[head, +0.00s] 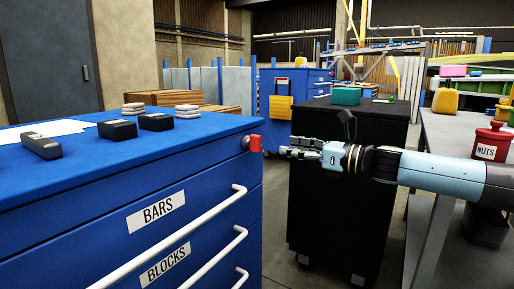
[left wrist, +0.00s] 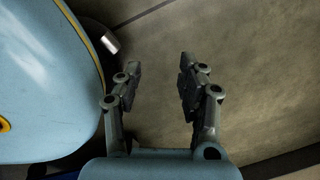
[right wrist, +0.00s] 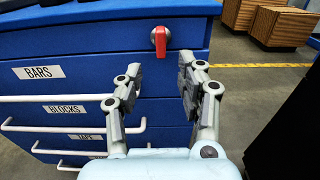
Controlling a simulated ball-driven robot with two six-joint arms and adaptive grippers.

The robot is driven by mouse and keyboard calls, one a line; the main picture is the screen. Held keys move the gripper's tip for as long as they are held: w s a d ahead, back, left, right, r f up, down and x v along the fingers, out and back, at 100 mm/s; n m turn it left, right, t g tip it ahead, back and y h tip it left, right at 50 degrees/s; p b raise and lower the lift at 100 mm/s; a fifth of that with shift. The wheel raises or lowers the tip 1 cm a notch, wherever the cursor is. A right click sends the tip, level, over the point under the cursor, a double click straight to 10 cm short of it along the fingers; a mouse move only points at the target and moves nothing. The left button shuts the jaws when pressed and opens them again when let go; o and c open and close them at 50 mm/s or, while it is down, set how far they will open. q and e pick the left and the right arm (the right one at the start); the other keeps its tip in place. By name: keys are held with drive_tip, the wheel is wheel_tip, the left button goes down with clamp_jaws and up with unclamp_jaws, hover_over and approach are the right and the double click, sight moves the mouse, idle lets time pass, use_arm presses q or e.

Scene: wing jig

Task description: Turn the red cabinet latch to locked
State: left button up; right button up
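The red cabinet latch (head: 255,143) is at the upper right corner of the blue cabinet's (head: 80,190) drawer front. In the right wrist view the red latch (right wrist: 160,41) hangs with its handle pointing down from a round silver pivot. My right gripper (head: 290,147) is open and empty, just right of the latch and apart from it. In the right wrist view its fingers (right wrist: 158,80) stand spread below the latch. My left gripper (left wrist: 158,75) is open and empty over bare floor, away from the cabinet; it is outside the head view.
White drawer handles (head: 190,235) stick out from the cabinet front. A black rolling cabinet (head: 335,200) stands behind my right arm. A grey workbench (head: 450,135) with a red NUTS canister (head: 492,142) is at the right. Dark blocks (head: 118,129) lie on the blue top.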

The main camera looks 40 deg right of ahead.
sight(260, 143)
drive_tip(key=b+x, duration=0.2)
drive_tip(key=x, duration=0.3)
drive_tip(key=shift+w, duration=0.35)
drive_tip(key=x, duration=0.3)
drive_tip(key=shift+w+a, duration=0.1)
drive_tip(key=shift+w, duration=0.1)
drive_tip(key=shift+w+a, duration=0.25)
drive_tip(key=shift+w, duration=0.25)
use_arm(q)
drive_tip(key=w+d+r, duration=0.1)
drive_tip(key=w+r, duration=0.2)
drive_tip(key=w, duration=0.3)
drive_tip(key=shift+d, duration=0.25)
use_arm(e)
clamp_jaws()
